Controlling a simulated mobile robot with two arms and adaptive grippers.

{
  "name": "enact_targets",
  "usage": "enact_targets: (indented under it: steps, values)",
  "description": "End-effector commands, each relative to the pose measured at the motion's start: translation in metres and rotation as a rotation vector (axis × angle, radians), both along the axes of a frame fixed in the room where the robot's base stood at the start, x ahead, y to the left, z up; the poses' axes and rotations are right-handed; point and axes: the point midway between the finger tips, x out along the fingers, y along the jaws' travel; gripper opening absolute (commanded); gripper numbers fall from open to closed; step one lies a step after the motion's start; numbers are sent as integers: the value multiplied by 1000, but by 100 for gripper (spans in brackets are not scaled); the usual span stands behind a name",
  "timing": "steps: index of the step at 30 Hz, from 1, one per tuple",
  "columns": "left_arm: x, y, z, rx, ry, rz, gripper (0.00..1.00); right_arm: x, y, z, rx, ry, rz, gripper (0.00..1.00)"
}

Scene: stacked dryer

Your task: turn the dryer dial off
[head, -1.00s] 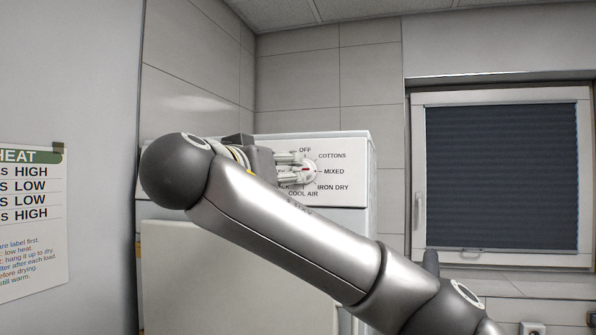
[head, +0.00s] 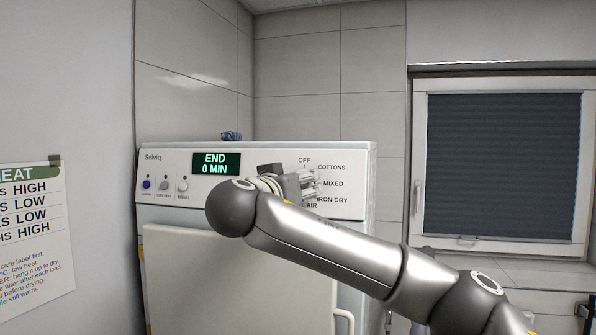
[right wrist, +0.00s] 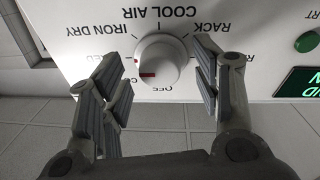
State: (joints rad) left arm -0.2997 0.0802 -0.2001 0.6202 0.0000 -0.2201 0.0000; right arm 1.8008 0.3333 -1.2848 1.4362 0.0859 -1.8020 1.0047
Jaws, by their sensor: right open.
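The white dryer dial (right wrist: 160,60) is in the middle of the right wrist view, which sees the panel upside down. Its red mark lies on the left there, the side of the partly hidden MIXED label, while OFF (right wrist: 162,88) stands just below the dial. My right gripper (right wrist: 160,75) is open, with one finger on each side of the dial. A gap shows on both sides, though I cannot judge the depth. In the head view my right gripper (head: 311,185) covers most of the dial and part of the lettering. My left gripper is not in view.
The dryer display (head: 214,163) reads END, 0 MIN. A button with a blue centre (head: 147,184) and two others sit left of my arm. A green button (right wrist: 306,41) lies right of the gripper. A window with a dark blind (head: 503,160) is at right.

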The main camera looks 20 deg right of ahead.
Motion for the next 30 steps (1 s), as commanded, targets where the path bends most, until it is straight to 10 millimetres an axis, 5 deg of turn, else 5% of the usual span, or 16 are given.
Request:
enact_targets:
  steps: [13,24,30]
  values:
    - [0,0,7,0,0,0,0,9,-7,-1,0,1,-1,58]
    - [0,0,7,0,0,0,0,8,-7,-1,1,0,0,12]
    - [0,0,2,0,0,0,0,8,-7,-3,-3,4,2,12]
